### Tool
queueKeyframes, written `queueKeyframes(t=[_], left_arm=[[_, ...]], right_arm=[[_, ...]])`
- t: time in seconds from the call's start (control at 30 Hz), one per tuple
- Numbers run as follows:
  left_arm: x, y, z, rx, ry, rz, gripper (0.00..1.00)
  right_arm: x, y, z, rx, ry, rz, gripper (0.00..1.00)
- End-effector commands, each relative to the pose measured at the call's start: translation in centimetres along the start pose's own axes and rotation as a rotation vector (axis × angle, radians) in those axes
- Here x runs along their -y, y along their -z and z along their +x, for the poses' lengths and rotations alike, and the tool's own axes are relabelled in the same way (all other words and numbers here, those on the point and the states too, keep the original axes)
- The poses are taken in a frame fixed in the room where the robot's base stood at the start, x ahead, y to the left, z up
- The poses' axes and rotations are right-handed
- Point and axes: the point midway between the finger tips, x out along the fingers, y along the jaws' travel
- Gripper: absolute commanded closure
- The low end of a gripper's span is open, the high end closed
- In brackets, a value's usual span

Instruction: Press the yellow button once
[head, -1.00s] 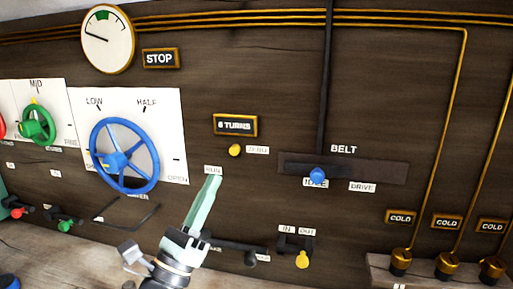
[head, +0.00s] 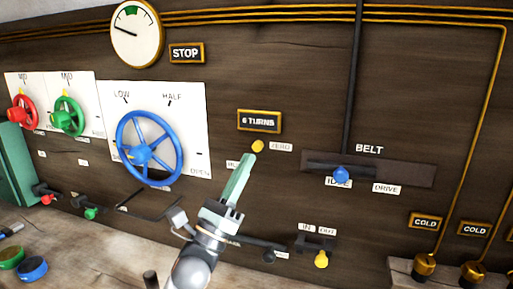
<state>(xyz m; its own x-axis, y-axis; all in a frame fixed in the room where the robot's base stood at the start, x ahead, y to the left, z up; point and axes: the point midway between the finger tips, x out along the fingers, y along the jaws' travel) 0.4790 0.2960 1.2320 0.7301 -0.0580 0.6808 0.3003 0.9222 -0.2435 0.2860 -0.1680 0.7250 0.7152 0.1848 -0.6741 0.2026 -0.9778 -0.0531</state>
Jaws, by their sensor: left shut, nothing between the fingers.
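The yellow button (head: 258,146) is a small round knob on the dark wooden wall, under the "6 TURNS" plate and left of the "ZERO" label. My left gripper (head: 247,160) has its pale green fingers shut and empty, pointing up at the wall. In the picture its fingertips are just below and slightly left of the button, very close to it. I cannot tell whether they touch it. My right gripper is not in view.
A blue handwheel (head: 149,149) is left of the gripper. A blue belt knob (head: 341,174) is to the right. Another yellow knob (head: 321,260) sits under "IN" and "OUT" at lower right. Red (head: 22,115) and green (head: 68,117) handwheels are far left.

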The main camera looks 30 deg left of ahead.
Motion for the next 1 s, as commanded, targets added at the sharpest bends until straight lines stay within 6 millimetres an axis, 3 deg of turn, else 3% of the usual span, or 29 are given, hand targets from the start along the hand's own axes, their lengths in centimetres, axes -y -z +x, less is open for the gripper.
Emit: queueKeyframes(t=[0.33, 1.0], left_arm=[[-1.6, 1.5, 2.1, 0.000, 0.000, 0.000, 1.00], [-1.6, 1.6, 2.2, 0.000, -0.001, 0.000, 1.00]], right_arm=[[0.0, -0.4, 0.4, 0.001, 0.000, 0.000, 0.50], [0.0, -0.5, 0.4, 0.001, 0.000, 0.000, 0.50]])
